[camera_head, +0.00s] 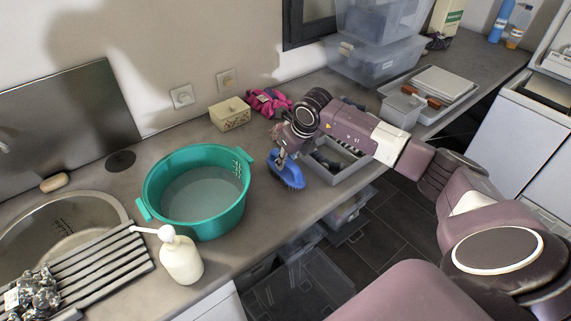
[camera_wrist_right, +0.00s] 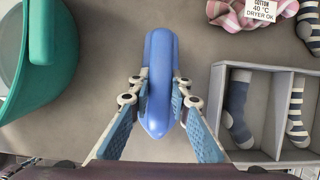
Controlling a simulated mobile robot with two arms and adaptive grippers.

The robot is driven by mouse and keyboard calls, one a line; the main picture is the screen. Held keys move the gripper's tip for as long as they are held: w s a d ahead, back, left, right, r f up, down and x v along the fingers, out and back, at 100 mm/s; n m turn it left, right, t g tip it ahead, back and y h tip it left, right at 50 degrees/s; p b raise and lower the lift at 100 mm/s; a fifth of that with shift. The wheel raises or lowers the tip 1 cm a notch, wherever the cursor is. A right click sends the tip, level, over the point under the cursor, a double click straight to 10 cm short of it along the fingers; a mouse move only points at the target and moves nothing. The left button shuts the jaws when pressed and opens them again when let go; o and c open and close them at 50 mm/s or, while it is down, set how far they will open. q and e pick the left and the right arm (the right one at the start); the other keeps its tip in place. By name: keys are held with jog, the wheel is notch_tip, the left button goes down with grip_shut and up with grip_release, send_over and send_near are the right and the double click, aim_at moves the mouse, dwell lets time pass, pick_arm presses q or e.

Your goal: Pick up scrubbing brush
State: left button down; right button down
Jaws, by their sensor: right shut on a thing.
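The blue scrubbing brush (camera_head: 289,175) is at the counter's front part, just right of the green basin. My right gripper (camera_head: 281,157) is above it, shut on it. In the right wrist view the brush (camera_wrist_right: 158,85) lies lengthwise between the two fingers of the right gripper (camera_wrist_right: 161,88), one finger on each side. The brush's underside is hidden, and I cannot tell whether it touches the counter. My left gripper is not in view.
The green basin (camera_head: 155,181) holds water. A grey divided box (camera_head: 345,168) with socks stands right of the brush. A pink cloth (camera_head: 268,101) and a patterned box (camera_head: 230,114) lie behind. A soap dispenser (camera_head: 181,261) and sink (camera_head: 100,207) are left.

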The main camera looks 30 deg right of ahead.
jog(key=shift+r, duration=0.7)
notch_tip(320, 180, up, 19)
jog(key=b, duration=0.4)
jog(key=shift+f+b, duration=0.2)
jog(key=shift+b, duration=0.15)
